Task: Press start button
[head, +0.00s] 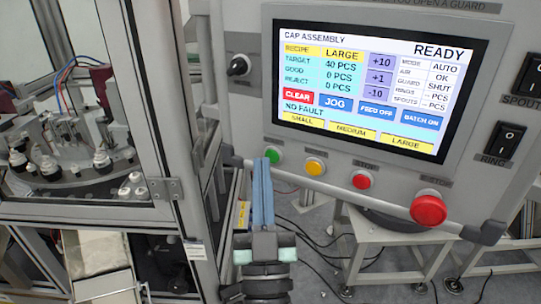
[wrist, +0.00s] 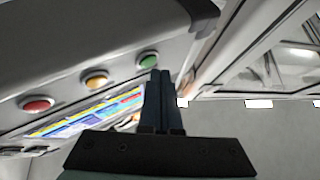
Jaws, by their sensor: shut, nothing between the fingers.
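The green start button (head: 272,155) sits at the left end of the row under the screen on the grey control panel. It also shows in the wrist view (wrist: 148,59), just above and left of my fingertips. My gripper (head: 262,162) is shut and empty, its two blue fingers together and pointing up toward the panel. In the head view the fingertips are just below and left of the green button. I cannot tell whether they touch it. The touch screen (head: 365,88) reads READY, recipe LARGE, target 40 PCS, and NO FAULT.
Right of the green button are a yellow button (head: 315,167), a red button (head: 361,180) and a large red mushroom button (head: 429,208). A grey rail (head: 330,187) runs below them. A framed machine cell (head: 85,130) stands at the left. Cables lie on the floor.

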